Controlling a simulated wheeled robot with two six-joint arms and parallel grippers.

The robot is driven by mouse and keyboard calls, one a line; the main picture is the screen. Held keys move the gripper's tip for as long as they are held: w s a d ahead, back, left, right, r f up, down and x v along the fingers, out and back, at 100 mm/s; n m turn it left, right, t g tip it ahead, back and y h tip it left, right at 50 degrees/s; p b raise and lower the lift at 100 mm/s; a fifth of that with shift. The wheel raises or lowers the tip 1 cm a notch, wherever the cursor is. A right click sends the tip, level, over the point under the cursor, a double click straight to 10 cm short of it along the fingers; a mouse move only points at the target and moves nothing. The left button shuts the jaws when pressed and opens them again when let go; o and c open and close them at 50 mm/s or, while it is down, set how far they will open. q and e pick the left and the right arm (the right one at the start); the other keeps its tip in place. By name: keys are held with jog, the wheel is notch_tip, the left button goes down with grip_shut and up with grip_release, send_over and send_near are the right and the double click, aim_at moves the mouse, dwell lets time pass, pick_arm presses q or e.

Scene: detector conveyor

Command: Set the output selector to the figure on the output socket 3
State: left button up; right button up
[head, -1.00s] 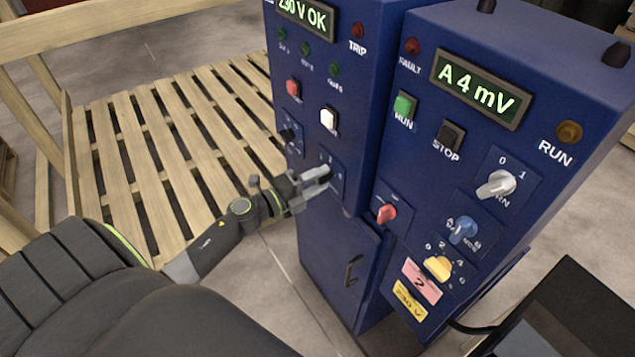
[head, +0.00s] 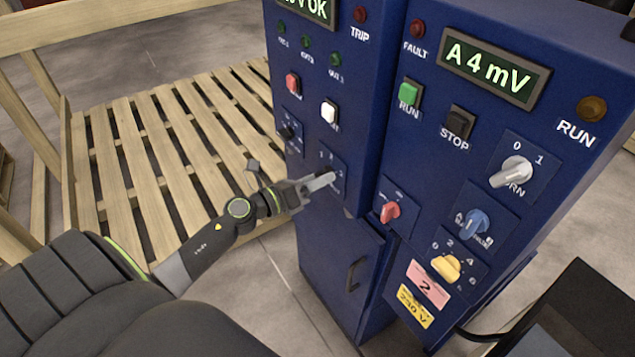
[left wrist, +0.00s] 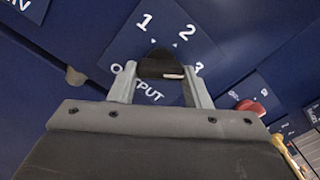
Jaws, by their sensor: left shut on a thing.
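The output selector is a black knob (left wrist: 160,66) on a blue plate marked OUTPUT (left wrist: 115,55), with the figures 1, 2 and 3 around it. A short white mark shows on the knob's right side; I cannot tell surely which figure it points at. My left gripper (left wrist: 159,72) is shut on the knob, one finger on each side. In the head view, the left gripper (head: 328,178) covers most of the knob on the left cabinet's front (head: 310,225). No output socket 3 can be made out. My right gripper is not in view.
The right cabinet (head: 400,130) stands close beside, with a red knob (head: 390,212), a blue knob (head: 474,223) and a yellow knob (head: 446,267). A pink label reading 2 (head: 427,285) is below. A wooden pallet (head: 150,150) lies at the left.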

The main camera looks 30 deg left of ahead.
pick_arm(q)
jog(key=shift+f+m, duration=0.15)
jog(key=shift+m, duration=0.45)
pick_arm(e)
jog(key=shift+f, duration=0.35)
pick_arm(q)
jog(key=o, duration=1)
